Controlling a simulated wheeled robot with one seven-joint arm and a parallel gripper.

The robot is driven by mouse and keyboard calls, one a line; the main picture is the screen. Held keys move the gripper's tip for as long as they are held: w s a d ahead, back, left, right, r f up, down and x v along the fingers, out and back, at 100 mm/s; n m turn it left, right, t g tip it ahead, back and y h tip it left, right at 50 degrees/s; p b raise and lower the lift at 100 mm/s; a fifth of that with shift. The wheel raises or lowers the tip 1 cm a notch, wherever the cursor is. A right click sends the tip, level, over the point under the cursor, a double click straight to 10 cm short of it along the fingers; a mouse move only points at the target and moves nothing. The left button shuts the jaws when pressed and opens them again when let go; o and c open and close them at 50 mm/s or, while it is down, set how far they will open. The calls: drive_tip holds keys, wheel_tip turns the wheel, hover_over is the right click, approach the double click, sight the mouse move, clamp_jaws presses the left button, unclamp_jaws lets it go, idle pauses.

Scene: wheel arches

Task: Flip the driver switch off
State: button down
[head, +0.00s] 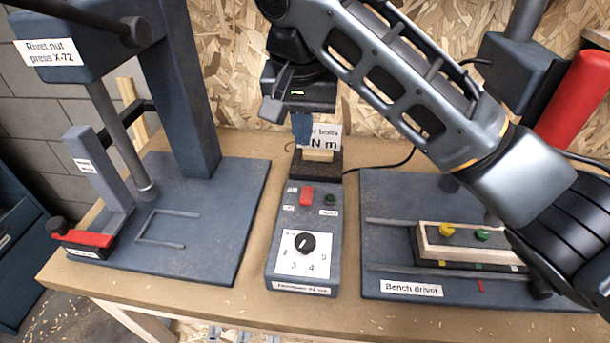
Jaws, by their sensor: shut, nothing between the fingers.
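A grey control box (271,262) stands in the middle of the bench. Which way the rocker is tipped I cannot tell. A small dark green round part (330,199) sits right of it, and a black dial knob (305,242) on a numbered white plate lies below. My gripper (302,138) points down, shut and empty, above the back end of the box, behind the red switch and apart from it.
The rivet nut press (190,100) stands left, with a red-handled part (82,238) at its front. A sign (326,136) stands behind the box.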

drive_tip(key=b, duration=0.1)
hover_over(304, 195)
drive_tip(key=f, duration=1.2)
drive_tip(key=shift+s+d, duration=0.1)
drive_tip(key=shift+s, duration=0.2)
drive_tip(key=shift+s+f, duration=0.15)
drive_tip(key=shift+f, duration=0.75)
drive_tip(key=shift+f, duration=0.1)
